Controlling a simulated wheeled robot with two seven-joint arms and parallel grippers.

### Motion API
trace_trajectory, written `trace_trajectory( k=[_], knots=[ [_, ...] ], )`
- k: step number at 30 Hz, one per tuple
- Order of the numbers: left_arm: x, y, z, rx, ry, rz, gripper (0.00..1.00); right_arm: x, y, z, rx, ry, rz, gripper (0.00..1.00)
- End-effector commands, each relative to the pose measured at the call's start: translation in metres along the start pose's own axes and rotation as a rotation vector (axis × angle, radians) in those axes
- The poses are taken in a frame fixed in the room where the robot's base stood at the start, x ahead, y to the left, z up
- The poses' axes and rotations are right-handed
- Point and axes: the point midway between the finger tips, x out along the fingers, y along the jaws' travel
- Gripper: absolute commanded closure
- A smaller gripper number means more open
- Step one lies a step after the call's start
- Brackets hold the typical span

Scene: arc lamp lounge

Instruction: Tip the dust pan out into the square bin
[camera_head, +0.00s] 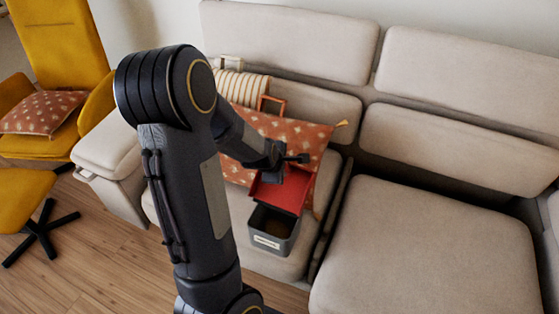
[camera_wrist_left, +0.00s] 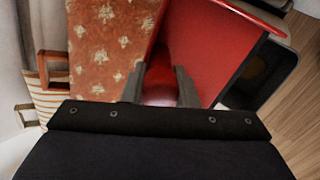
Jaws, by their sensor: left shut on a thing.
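The red dust pan (camera_head: 280,193) is over the back part of the square grey bin (camera_head: 271,232), which has a white label on its front. The pan looks tilted, its front edge down toward the bin. My left gripper (camera_head: 283,172) is shut on the pan's handle; the fingers (camera_wrist_left: 160,85) close on it in the left wrist view. There the red pan (camera_wrist_left: 205,45) covers part of the bin (camera_wrist_left: 265,68), whose inside is dark with a brownish patch I cannot make out. I see no loose dirt on the pan. My right gripper is not in view.
The bin stands on a beige sofa seat (camera_head: 425,255). A patterned orange cushion (camera_head: 305,135) leans behind the pan, beside a striped item (camera_head: 240,88) and an orange handle-like frame (camera_head: 272,103). A yellow chair (camera_head: 60,45) stands left. The right seat is clear.

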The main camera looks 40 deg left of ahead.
Motion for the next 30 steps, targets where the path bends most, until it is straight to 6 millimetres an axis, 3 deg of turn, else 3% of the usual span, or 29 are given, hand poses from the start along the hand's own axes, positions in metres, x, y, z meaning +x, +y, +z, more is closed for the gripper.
trace_trajectory(
  k=[1,16,27,30],
  knots=[
    [-0.002,0.006,0.002,0.003,0.007,-0.024,1.0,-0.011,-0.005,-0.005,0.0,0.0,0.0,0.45],
    [0.043,0.021,0.006,0.004,0.094,-0.344,1.0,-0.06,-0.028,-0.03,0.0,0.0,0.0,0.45],
    [0.089,0.021,0.005,0.002,0.171,-0.626,1.0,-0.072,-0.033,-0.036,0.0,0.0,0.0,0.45],
    [0.076,0.03,0.008,-0.001,0.17,-0.629,1.0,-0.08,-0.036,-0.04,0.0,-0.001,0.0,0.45]
  ],
)
